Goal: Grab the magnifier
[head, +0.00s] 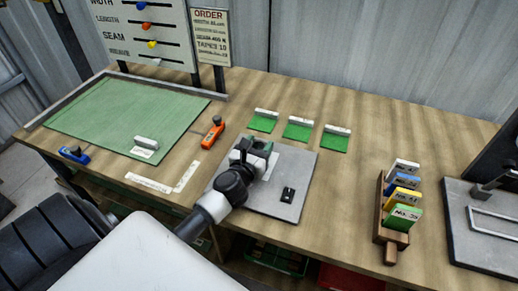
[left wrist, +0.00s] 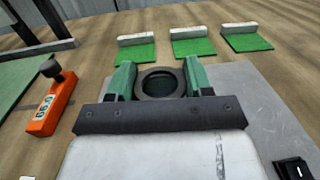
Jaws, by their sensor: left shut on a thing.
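The magnifier (left wrist: 160,84) is a dark round ring with a dark middle, seen from above in the left wrist view. The two green fingers of my left gripper (left wrist: 158,79) are closed on its left and right sides. In the head view my left gripper (head: 257,150) is over the far left part of the grey plate (head: 299,162), and mostly hides the magnifier. I cannot tell whether the magnifier touches the plate. My right gripper is not in view.
Several white-edged green pieces (head: 297,130) lie behind the plate. An orange-handled tool (head: 213,134) lies left of it, near a green mat (head: 110,115). A small black item (head: 288,194) sits on the plate. A wooden card rack (head: 380,215) stands right, with bare table between.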

